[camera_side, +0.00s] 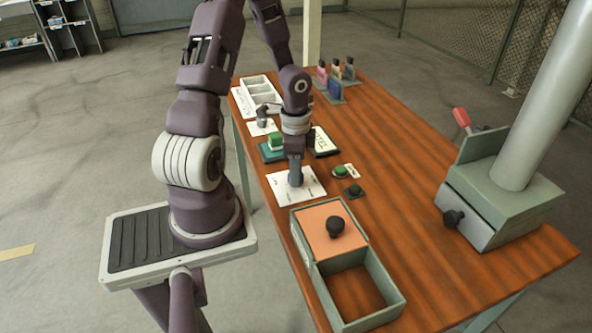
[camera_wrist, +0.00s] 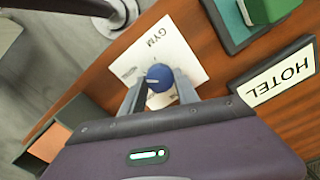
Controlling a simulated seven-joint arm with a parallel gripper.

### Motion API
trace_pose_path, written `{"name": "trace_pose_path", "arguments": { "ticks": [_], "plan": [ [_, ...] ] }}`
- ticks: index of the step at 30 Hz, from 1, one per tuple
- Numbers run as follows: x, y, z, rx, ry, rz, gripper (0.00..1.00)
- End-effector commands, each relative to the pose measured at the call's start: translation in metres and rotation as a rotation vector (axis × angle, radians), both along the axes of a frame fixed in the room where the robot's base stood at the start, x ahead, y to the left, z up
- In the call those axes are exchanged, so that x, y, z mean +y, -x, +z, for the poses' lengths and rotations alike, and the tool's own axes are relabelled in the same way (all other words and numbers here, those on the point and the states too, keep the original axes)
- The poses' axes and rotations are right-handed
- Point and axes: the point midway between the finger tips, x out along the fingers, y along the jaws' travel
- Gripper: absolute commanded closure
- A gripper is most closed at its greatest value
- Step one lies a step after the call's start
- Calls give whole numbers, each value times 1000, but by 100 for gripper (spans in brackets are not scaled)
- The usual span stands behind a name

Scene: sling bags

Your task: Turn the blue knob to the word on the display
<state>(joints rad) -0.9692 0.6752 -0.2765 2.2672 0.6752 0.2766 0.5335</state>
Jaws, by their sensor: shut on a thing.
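The blue knob (camera_wrist: 160,78) stands on a white plate (camera_wrist: 186,45) in the wrist view. The word GYM is printed on the plate's far side; other print at its left and near edges is partly hidden or too small to read. A small light mark shows on the knob's left side. The dark-framed display (camera_wrist: 279,75) reads HOTEL. My gripper (camera_wrist: 161,92) is shut on the blue knob, one finger on each side. In the side view my gripper (camera_side: 295,178) points down over the white plate (camera_side: 310,187) and mostly hides the knob.
A box with an orange lid (camera_side: 320,228) and an open compartment stands nearer the camera. Green buttons (camera_side: 340,171) sit right of the plate. A green block (camera_side: 276,140) lies behind. A grey drawer box (camera_side: 505,195) with a pole stands right. The table's right-centre is clear.

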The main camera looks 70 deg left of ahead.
Motion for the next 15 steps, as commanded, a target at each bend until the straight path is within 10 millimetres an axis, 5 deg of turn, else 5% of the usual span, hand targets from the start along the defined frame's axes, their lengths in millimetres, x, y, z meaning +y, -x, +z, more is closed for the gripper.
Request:
{"name": "trace_pose_path", "arguments": {
  "ticks": [3,4,6,15],
  "plan": [
    [1,-1,0,-2,-2,1,100],
    [1,-1,0,-2,-2,1,57],
    [1,-1,0,-2,-1,2,44],
    [0,0,1,-1,0,2,41]
  ]
}}
